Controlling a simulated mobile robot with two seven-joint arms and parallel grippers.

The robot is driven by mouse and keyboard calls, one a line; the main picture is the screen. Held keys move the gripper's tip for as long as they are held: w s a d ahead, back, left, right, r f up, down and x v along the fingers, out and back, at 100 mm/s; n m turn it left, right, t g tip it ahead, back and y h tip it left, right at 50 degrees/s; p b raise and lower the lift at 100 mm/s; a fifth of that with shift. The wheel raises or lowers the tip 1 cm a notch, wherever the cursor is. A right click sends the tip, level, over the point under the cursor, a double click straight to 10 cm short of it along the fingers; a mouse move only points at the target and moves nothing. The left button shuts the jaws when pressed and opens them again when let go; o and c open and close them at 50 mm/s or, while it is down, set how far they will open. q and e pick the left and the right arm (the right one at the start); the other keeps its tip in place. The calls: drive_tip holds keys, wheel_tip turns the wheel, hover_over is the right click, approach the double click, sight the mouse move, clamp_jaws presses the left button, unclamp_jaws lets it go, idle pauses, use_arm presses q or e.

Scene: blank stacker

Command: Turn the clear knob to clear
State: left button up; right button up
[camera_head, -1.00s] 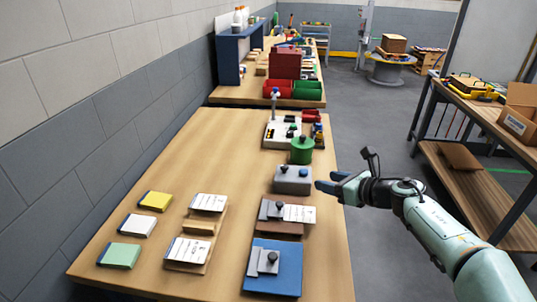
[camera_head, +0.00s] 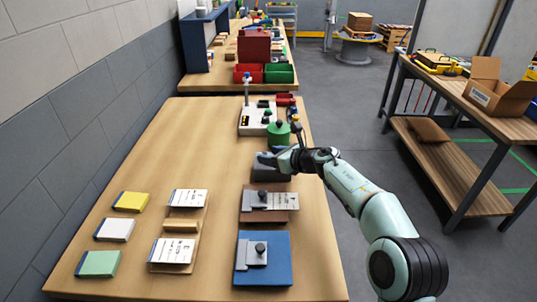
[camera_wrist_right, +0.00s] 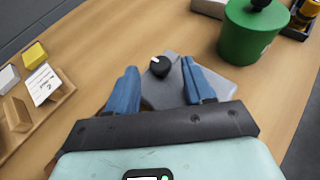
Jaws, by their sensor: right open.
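A black knob with a white mark (camera_wrist_right: 160,67) stands on a grey box (camera_wrist_right: 212,80) in the right wrist view. Its white mark points to the upper left of that view. I cannot read any label by it. My right gripper (camera_wrist_right: 158,72) is open, with blue fingers to the left and right of the knob; I see no contact. In the head view the right gripper (camera_head: 270,157) is over the grey box (camera_head: 268,174) and hides its top and knob. My left gripper is not in view.
A green canister (camera_head: 279,134) stands just behind the grey box. A white panel with knobs (camera_head: 256,120) is farther back. A brown block with a white card (camera_head: 270,204) and a blue plate (camera_head: 277,266) lie nearer. The table's middle is clear.

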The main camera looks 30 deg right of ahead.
drive_tip(key=shift+x, duration=0.85)
clamp_jaws()
